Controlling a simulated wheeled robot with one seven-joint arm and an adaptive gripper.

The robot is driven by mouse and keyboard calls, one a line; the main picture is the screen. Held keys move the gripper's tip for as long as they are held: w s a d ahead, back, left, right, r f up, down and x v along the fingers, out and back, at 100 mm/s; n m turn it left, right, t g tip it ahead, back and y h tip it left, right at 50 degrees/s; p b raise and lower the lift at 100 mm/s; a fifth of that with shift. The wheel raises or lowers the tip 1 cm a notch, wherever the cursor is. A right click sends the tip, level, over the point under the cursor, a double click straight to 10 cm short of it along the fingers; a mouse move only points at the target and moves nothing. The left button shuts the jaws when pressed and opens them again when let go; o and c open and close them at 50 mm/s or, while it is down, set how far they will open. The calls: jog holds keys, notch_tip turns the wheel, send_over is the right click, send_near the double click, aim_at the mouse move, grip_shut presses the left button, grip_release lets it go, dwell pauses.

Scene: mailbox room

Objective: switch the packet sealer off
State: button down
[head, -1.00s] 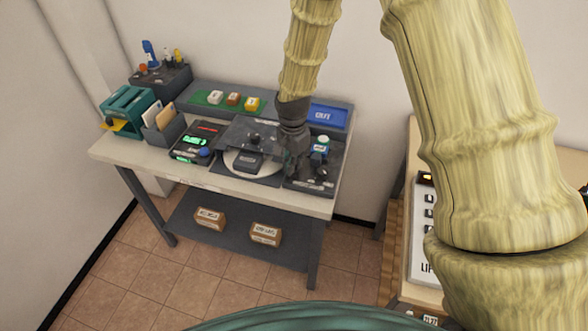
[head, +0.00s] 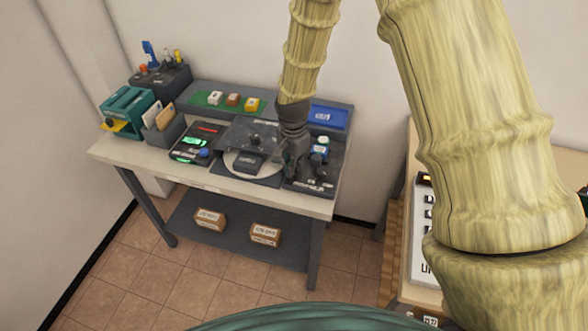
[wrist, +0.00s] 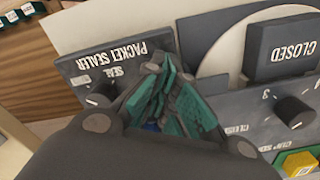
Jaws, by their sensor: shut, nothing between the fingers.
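The packet sealer is a dark panel (wrist: 135,62) in the wrist view, its white lettering upside down. A black knob (wrist: 98,93) with a pale pointer mark sits on it beside the small SEAL lettering; I cannot read its setting. In the head view the sealer (head: 308,185) is at the right end of the workbench. My gripper (wrist: 163,88) is shut and empty, with its teal-padded fingertips over the panel, to the right of the knob and apart from it in the picture. The fingers hide part of the panel. My gripper also shows in the head view (head: 290,168).
Left of the sealer is a device with a pale round plate (head: 236,160) and a block marked CLOSED (wrist: 287,48). It has its own numbered knob (wrist: 294,111). A white-and-green bottle (head: 321,147) and a blue OUT tray (head: 328,116) stand behind the sealer.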

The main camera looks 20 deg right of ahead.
jog(key=shift+r+p, duration=2.45)
jog(key=shift+r, duration=0.95)
jog(key=shift+f, duration=0.1)
